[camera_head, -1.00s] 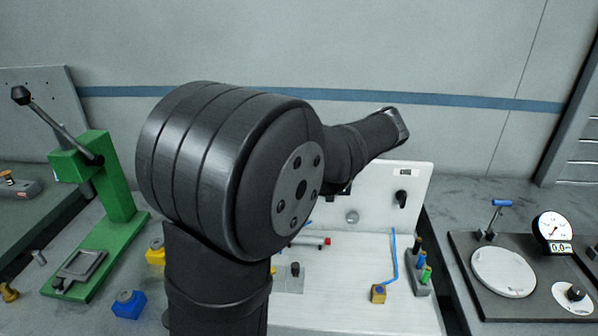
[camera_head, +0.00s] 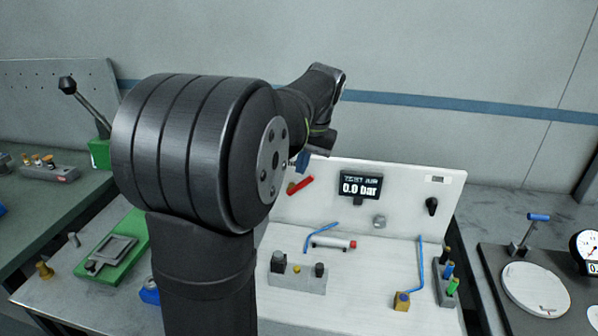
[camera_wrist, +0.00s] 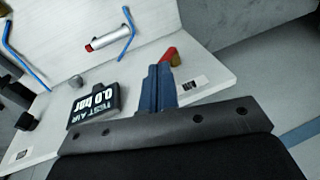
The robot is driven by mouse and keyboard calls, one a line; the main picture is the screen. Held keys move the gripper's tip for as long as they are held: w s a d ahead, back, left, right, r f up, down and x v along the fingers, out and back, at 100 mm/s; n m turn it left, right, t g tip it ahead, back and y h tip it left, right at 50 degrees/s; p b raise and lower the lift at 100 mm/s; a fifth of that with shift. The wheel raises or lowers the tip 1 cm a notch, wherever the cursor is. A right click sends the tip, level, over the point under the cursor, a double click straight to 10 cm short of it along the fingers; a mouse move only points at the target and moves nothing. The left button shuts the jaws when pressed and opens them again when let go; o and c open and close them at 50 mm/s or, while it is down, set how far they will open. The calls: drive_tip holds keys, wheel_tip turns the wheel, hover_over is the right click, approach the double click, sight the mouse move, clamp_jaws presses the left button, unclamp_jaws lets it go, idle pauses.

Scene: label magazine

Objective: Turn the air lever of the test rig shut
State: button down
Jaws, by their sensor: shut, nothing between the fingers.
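The red air lever (camera_head: 301,185) sits at the left of the test rig's white upright panel (camera_head: 400,180). It slants up to the right. The dark display (camera_head: 360,186) beside it reads "TEST AIR 0.0 bar". My gripper (camera_head: 303,160) is just above the lever in the head view, partly hidden by my arm. In the wrist view, my gripper's blue fingers (camera_wrist: 156,68) are shut with nothing between them. The lever's red end (camera_wrist: 170,56) shows right beside the fingertips, partly hidden by them. I cannot tell whether they touch it.
A cylinder with a red end (camera_head: 334,242) and blue hoses lie on the rig's white base. A grey block (camera_head: 297,275) stands at the front, a black knob (camera_head: 432,206) on the panel's right.

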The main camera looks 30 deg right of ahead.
drive_tip(key=w+a+r+g+h, duration=0.2)
drive_tip(key=w+a+r+h, duration=0.3)
drive_tip(key=w+r, duration=0.15)
approach(310, 182)
drive_tip(key=w+a+f, duration=0.1)
drive_tip(key=w+f, duration=0.2)
drive_tip(key=w, duration=0.2)
drive_tip(key=shift+h, duration=0.3)
drive_tip(key=f, duration=0.1)
drive_tip(key=s+d+f, duration=0.1)
drive_tip(key=s+f, duration=0.1)
drive_tip(key=shift+d+f, duration=0.25)
drive_tip(key=shift+d, duration=0.15)
drive_tip(key=shift+s+d+f+y, duration=0.1)
drive_tip(key=shift+s+d+y, duration=0.15)
drive_tip(key=shift+y, duration=0.15)
drive_tip(key=shift+s+d+f+t+y, duration=0.25)
drive_tip(key=shift+s+d+t+y, duration=0.2)
drive_tip(key=shift+t+y, duration=0.2)
drive_tip(key=shift+s+d+f+m+t+y, duration=0.5)
drive_tip(key=shift+s+d+f+t+y, duration=0.2)
drive_tip(key=shift+t+y, duration=0.4)
drive_tip(key=shift+s+d+f, duration=0.2)
drive_tip(key=shift+f, duration=0.25)
drive_tip(key=shift+s+d+f, duration=0.15)
drive_tip(key=shift+d+f, duration=0.05)
drive_tip(key=shift+f, duration=0.2)
